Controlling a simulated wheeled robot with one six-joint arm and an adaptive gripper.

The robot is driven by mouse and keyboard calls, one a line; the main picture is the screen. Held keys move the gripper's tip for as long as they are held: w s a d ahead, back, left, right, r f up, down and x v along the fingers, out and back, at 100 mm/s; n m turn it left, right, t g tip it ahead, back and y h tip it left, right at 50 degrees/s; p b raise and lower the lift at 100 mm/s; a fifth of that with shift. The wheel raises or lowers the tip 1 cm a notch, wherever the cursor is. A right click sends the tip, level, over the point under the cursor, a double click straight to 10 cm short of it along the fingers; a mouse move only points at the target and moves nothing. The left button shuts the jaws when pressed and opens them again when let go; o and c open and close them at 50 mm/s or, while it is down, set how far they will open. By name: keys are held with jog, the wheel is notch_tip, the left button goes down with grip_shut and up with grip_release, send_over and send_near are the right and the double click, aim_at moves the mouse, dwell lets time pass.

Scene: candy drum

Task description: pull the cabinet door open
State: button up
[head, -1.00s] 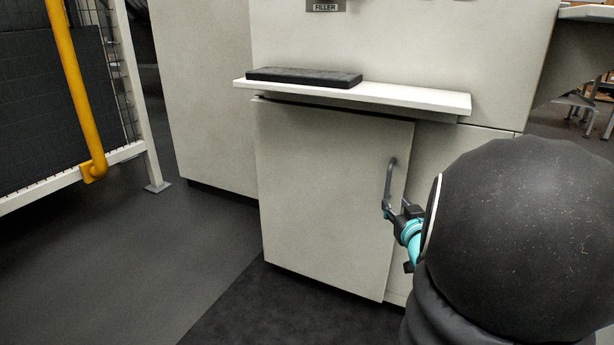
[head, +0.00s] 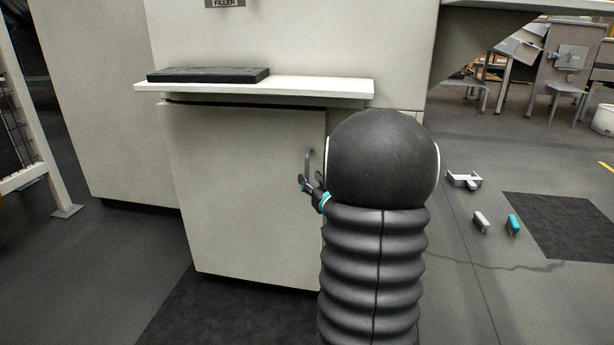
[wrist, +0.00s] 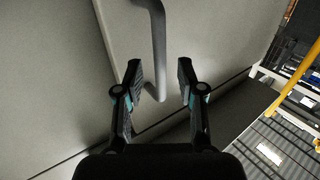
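The pale grey cabinet door (head: 240,190) stands below the white shelf in the head view. A dark gap runs along its top edge, and it looks at most slightly ajar. Its grey bar handle (head: 309,160) is upright near the door's right edge. My gripper (head: 309,182) is at the lower part of the handle, partly hidden by my arm. In the wrist view, my gripper (wrist: 159,70) is open, with one finger on each side of the handle (wrist: 158,40) and clear space beside the bar. The door (wrist: 210,35) fills the area behind it.
The white shelf (head: 330,88) juts out above the door and carries a black slab (head: 208,75). A white-framed fence (head: 40,180) stands at the left. Small items, including a teal one (head: 513,224), lie on the floor at right. Floor left of the door is clear.

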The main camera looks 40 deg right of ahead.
aim_at(308, 176)
jog(key=shift+x, duration=1.65)
grip_shut()
